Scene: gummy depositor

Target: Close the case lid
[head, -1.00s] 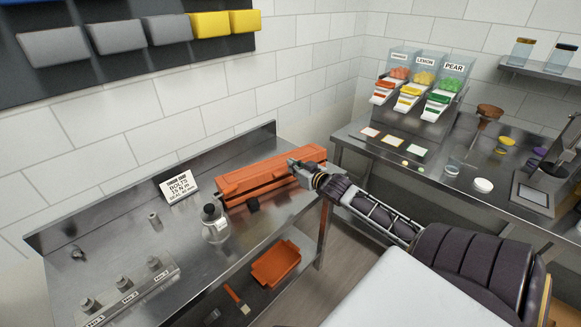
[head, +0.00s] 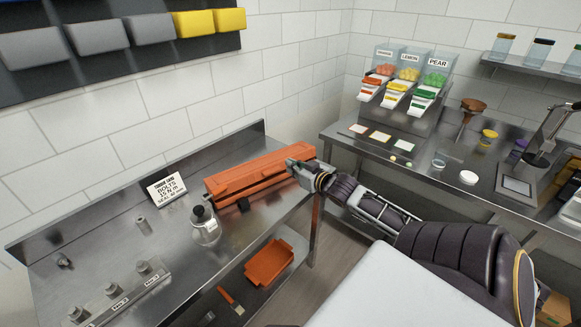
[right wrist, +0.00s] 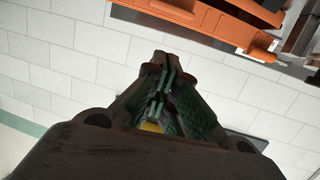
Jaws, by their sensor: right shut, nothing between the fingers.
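The long orange case (head: 240,183) lies on the steel bench. Its lid is down along the top; I cannot tell whether it is fully seated. My right gripper (head: 297,165) is at the right end of the case, at about lid height, its fingers shut and empty. I cannot tell whether it touches the lid. In the right wrist view, the closed fingers (right wrist: 163,85) point up the picture, and part of the orange case (right wrist: 205,20) crosses the top. My left gripper is not in view.
A clear bottle with a dark cap (head: 205,225) stands just in front of the case. A white sign (head: 167,189) stands to its left. An orange tray (head: 270,262) lies on the shelf below. A second bench with candy dispensers (head: 400,85) is at the right.

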